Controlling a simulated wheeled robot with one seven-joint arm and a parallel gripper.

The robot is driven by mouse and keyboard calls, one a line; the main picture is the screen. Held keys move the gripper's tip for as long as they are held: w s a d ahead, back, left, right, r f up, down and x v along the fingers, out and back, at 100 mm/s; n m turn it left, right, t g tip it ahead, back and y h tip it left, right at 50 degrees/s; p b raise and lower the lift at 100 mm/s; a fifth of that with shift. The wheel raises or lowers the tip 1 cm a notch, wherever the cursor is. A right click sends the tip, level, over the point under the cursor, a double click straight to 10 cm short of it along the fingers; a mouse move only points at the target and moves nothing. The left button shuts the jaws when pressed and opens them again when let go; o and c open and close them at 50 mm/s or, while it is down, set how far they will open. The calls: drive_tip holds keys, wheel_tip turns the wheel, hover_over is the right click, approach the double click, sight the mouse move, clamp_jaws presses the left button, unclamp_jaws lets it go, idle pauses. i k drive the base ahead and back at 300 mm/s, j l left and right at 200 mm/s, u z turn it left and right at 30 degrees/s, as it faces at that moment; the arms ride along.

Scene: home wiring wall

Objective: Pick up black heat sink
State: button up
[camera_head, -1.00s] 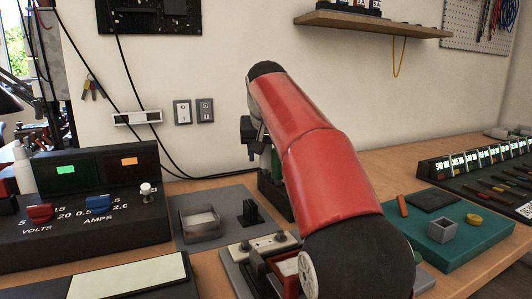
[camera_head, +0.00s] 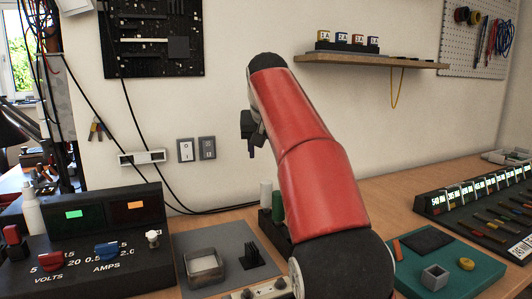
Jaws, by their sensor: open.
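The black heat sink (camera_head: 251,258), a small dark finned block, stands on a grey mat (camera_head: 222,235) on the bench, left of my red arm. A square grey open tray (camera_head: 204,266) sits just left of it on the same mat. My gripper (camera_head: 248,126) shows as a small dark shape at the far end of my arm, in front of the wall. It is up above the bench, well apart from the heat sink, and open. My arm hides part of it, and its fingertips are hard to make out.
A black power supply (camera_head: 85,235) with knobs stands at left. White and dark green spools (camera_head: 266,193) stand behind the heat sink, beside my arm. A teal mat (camera_head: 470,275) with small parts lies at right. A shelf (camera_head: 372,60) and a black panel (camera_head: 155,40) are on the wall.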

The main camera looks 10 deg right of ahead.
sight(252, 259)
drive_tip(key=k+l, duration=0.15)
drive_tip(key=l, duration=0.2)
drive_tip(key=k+l, duration=0.15)
drive_tip(key=l, duration=0.15)
drive_tip(key=k+l, duration=0.15)
drive_tip(key=l, duration=0.2)
drive_tip(key=k+l, duration=0.1)
drive_tip(key=l, duration=0.2)
